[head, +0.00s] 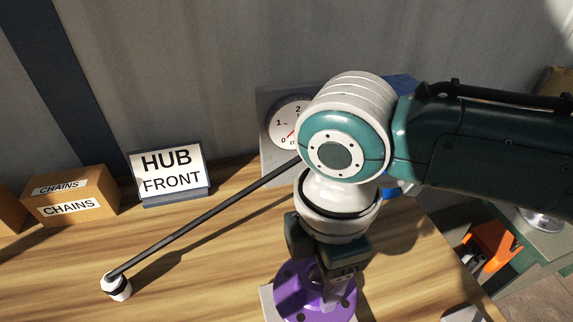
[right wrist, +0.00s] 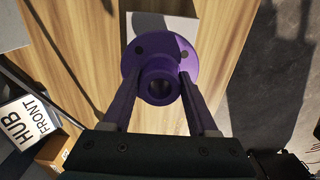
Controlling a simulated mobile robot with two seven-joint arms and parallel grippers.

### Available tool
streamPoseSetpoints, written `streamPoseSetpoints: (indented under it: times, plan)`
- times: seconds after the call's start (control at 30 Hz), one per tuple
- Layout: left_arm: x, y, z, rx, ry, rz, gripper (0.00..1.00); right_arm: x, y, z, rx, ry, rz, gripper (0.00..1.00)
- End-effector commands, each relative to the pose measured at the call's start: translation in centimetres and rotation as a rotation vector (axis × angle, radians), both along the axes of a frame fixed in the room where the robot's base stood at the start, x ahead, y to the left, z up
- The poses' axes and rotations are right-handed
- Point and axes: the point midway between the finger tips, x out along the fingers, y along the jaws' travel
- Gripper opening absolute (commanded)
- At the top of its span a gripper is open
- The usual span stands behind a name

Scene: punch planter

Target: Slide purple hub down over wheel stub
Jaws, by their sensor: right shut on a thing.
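The purple hub (head: 300,297) is a round flange with dark holes and a raised collar, low in the head view. My right gripper (head: 335,287) points down at it and is shut on it. In the right wrist view the two fingers of this gripper (right wrist: 160,82) pinch the collar of the hub (right wrist: 160,54) from both sides. A pale plate (right wrist: 158,24) lies beneath the hub, partly covered by it. I cannot make out the wheel stub, nor whether the hub touches the plate. My left gripper is not in view.
A HUB FRONT sign (head: 168,172) and a CHAINS box (head: 70,195) stand at the back left of the wooden table (head: 210,265). A dark rod (head: 205,222) slants from a white-ended foot (head: 117,288). A dial gauge (head: 287,123) stands behind my right arm.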

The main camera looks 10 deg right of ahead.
Motion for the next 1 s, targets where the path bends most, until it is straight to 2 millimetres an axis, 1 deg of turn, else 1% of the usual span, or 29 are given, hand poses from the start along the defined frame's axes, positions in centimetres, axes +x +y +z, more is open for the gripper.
streamPoseSetpoints:
  times: [0.03,0.53,1.0]
  plan:
    - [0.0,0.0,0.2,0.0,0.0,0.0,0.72,0.1,0.1,0.2,0.002,-0.003,0.0,0.0]
    - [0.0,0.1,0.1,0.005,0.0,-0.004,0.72,0.1,0.1,0.1,0.002,-0.003,0.0,0.0]
    - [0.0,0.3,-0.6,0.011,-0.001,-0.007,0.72,0.1,0.1,-0.8,0.001,-0.002,0.0,0.0]
